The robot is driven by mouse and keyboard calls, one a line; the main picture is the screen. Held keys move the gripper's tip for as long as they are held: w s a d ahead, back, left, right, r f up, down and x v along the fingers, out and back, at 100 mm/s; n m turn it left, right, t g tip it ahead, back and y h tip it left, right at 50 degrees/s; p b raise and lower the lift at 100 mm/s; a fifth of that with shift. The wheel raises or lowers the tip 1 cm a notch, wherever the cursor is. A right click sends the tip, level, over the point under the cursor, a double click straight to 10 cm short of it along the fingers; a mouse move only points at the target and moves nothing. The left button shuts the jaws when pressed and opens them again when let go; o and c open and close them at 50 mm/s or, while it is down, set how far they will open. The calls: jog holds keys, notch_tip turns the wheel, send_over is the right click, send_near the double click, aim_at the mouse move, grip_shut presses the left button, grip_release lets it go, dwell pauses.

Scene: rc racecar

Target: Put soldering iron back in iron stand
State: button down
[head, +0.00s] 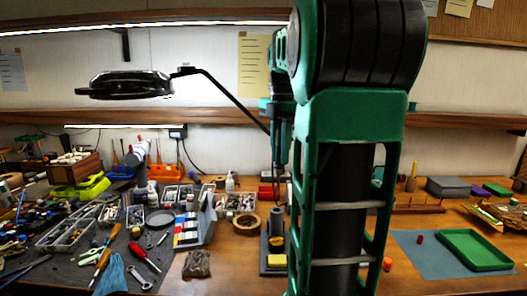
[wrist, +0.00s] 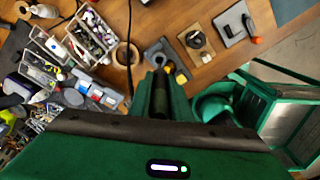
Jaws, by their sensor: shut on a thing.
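My gripper (wrist: 160,88) is shut on the soldering iron (wrist: 158,98), whose dark handle shows between the green fingers in the wrist view. In the head view my gripper (head: 278,165) hangs above the bench, partly behind my arm; the iron is hard to make out there. The iron stand (head: 274,238) has a dark grey base with a yellow sponge (head: 277,260) and stands on the wooden bench below my gripper. In the wrist view the stand (wrist: 157,50) shows just beyond the fingertips, partly covered by them. The iron is apart from the stand as far as I can see.
A tape roll (head: 247,223) lies left of the stand. A tilted grey rack (head: 196,228) and a dark mat crowded with tools and bins fill the left. A magnifier lamp (head: 130,84) hangs at upper left. A green tray (head: 475,250) lies at right. My arm hides the bench's middle right.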

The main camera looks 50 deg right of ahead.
aim_at(278, 190)
jog(key=shift+w+a+f, duration=0.1)
jog(key=shift+f, duration=0.7)
jog(key=shift+w+a+f, duration=0.1)
jog(key=shift+f, duration=1.1)
jog(key=shift+s, duration=0.15)
jog(key=shift+f, duration=4.65)
jog(key=c, duration=1.6)
grip_release()
jog(key=shift+o, duration=0.8)
